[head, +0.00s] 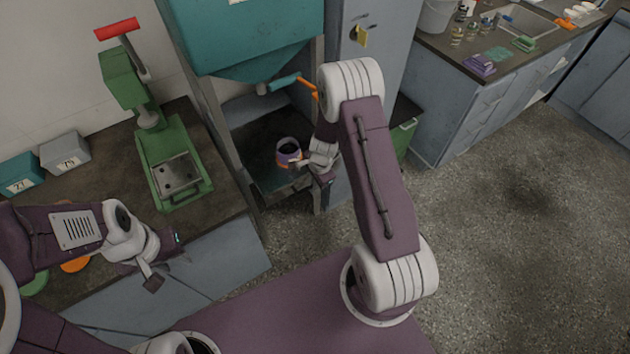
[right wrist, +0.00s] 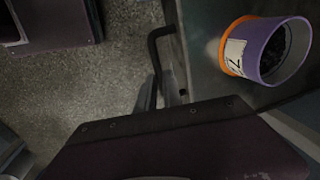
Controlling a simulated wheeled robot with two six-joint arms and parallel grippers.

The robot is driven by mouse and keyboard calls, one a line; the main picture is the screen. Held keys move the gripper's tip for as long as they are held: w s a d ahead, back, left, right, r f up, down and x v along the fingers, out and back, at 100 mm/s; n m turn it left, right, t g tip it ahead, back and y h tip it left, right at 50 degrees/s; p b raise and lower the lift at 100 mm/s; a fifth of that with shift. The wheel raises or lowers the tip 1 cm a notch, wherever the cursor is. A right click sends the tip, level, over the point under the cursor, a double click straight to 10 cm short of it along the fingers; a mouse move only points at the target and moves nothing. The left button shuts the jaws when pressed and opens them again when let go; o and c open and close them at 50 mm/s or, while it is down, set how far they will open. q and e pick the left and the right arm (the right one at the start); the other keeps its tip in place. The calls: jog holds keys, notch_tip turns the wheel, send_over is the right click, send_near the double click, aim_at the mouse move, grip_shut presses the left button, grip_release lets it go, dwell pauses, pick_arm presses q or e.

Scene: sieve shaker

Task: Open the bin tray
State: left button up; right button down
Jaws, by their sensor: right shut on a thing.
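The bin tray is a dark flat tray (head: 275,185) low in the bay under the teal hopper (head: 250,35). Its black bar handle (right wrist: 152,48) sticks out from the tray's front edge in the right wrist view. My right gripper (head: 323,178) is at that edge, with its fingers (right wrist: 165,92) shut on the handle's near end. A purple cup with an orange band (head: 288,152) stands on the tray, dark grains inside; its label shows in the right wrist view (right wrist: 263,50). My left gripper (head: 165,272) is empty, its fingers apart, by the left counter's front edge.
A green press with a red handle (head: 170,165) stands on the left counter, with labelled boxes (head: 65,153) behind. An orange-tipped lever (head: 305,87) hangs below the hopper. A grey cabinet (head: 365,50) borders the bay on the right. The floor at right is clear.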

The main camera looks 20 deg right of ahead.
pick_arm(q)
jog(key=shift+s, duration=0.3)
pick_arm(e)
jog(key=shift+s, duration=0.25)
pick_arm(q)
jog(key=shift+w, duration=0.1)
pick_arm(e)
jog(key=shift+w, duration=0.1)
jog(key=c, duration=1.5)
grip_release()
